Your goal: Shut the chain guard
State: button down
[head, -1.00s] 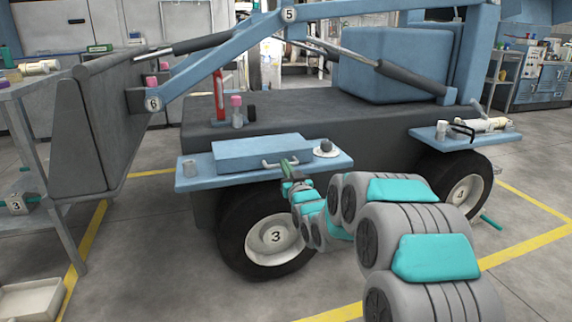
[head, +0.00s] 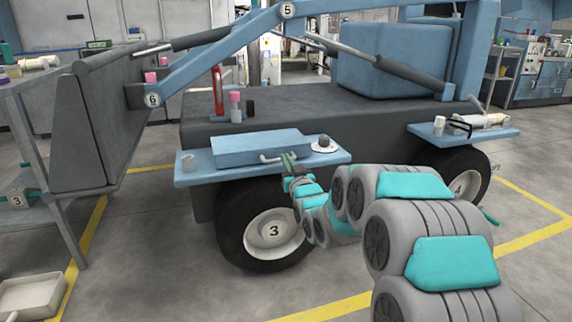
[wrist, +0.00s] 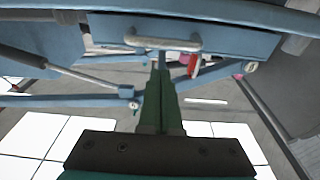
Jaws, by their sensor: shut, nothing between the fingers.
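My gripper (head: 287,160) is at the front of the cover, by the handle's right end. In the wrist view, the cover's blue front (wrist: 240,38) and the handle (wrist: 162,42) are across the top. My green fingers (wrist: 160,75) are together and empty, pointing toward the handle. I cannot tell whether they touch it, or how far the cover is open.
The wheel (head: 270,230) is below. Floor in front is clear.

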jog(key=s+d+f+m+g+h, duration=0.15)
jog(key=s+d+f+g, duration=0.25)
jog(key=s, duration=0.4)
jog(key=s+d+f+g+h, duration=0.2)
jog(key=s+d+f+g, duration=0.15)
jog(key=s, duration=0.45)
jog(key=s+d+f+g+h, duration=0.25)
jog(key=s+f, duration=0.25)
jog(key=s, duration=0.3)
jog(key=s+d+r+m+g, duration=0.1)
jog(key=s+g, duration=0.4)
jog(key=s, duration=1.2)
jog(key=s+d+r+m+g, duration=0.15)
jog(key=s+g, duration=0.45)
jog(key=s, duration=1.2)
notch_tip(320, 180, up, 11)
jog(key=n+p, duration=0.1)
jog(key=p, duration=1.2)
jog(key=shift+w+r+y, duration=0.15)
jog(key=shift+w+y, duration=0.15)
